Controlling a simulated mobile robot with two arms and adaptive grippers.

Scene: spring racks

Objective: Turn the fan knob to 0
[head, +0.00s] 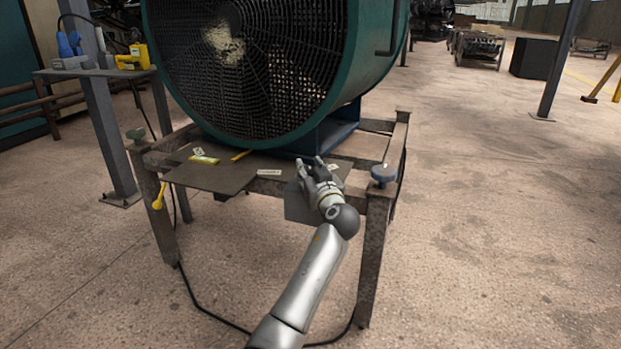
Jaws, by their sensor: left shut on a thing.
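The large green drum fan (270,70) with a round wire grille stands on a rusty metal stand. My left gripper (311,165) is at the stand's front edge, just below the fan, in front of a grey plate (297,208). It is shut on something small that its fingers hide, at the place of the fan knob. The knob itself and its setting cannot be made out. My right gripper is not in view.
A brown board (215,176) with yellow and white tags lies on the stand's front. A blue-grey round piece (384,173) tops the right front corner post. A black cable (215,312) runs along the floor. A side shelf (95,73) holds tools.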

